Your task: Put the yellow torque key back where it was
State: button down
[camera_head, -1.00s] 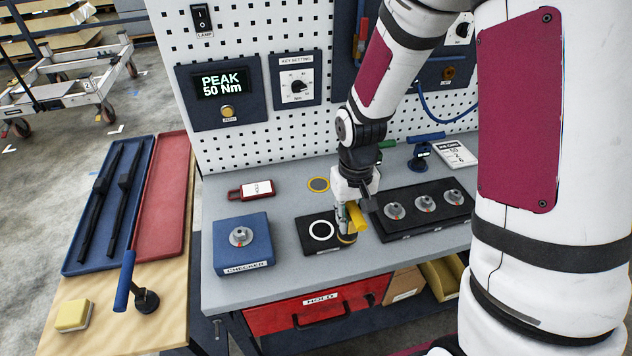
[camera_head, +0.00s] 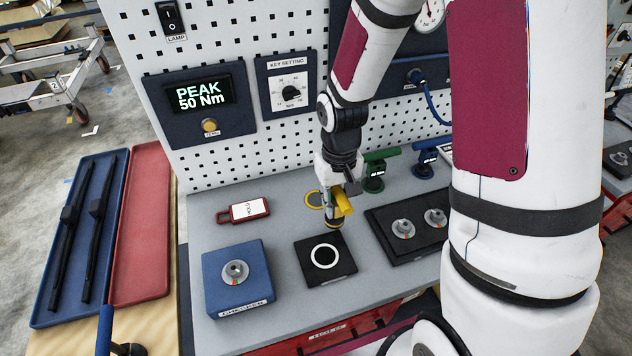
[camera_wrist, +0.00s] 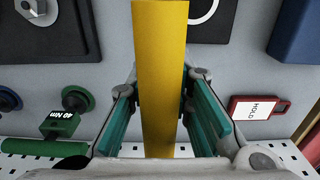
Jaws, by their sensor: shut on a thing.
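The yellow torque key (camera_head: 343,201) is in my gripper (camera_head: 334,196), held upright with its foot pointing down, just behind the black pad with a white ring (camera_head: 345,268). In the wrist view its yellow bar (camera_wrist: 160,60) runs between the two teal finger pads of my gripper (camera_wrist: 160,97). I cannot tell whether the key's foot touches the bench.
A green key (camera_head: 375,171) and a blue key (camera_head: 424,160) stand to the right at the back. A red tag (camera_head: 243,211) and the blue checker block (camera_head: 236,280) are to the left. A black plate with nuts (camera_head: 383,229) is to the right. The pegboard (camera_head: 226,157) rises behind.

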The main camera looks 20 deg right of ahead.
jog(key=shift+w+a+f+p, duration=0.15)
jog(key=shift+w+f, duration=0.6)
jog(key=shift+w, duration=1.15)
jog(key=shift+w+f+p, duration=0.25)
jog(key=shift+w+f, duration=0.5)
jog(key=shift+w, duration=1.2)
jog(key=shift+w+a+f+p, duration=0.15)
jog(key=shift+w+f, duration=0.6)
jog(key=shift+w, duration=1.15)
jog(key=shift+d+f, duration=0.1)
jog(key=shift+f, duration=0.1)
jog(key=c, duration=1.4)
grip_release()
jog(key=shift+c, duration=0.2)
jog(key=shift+r, duration=0.1)
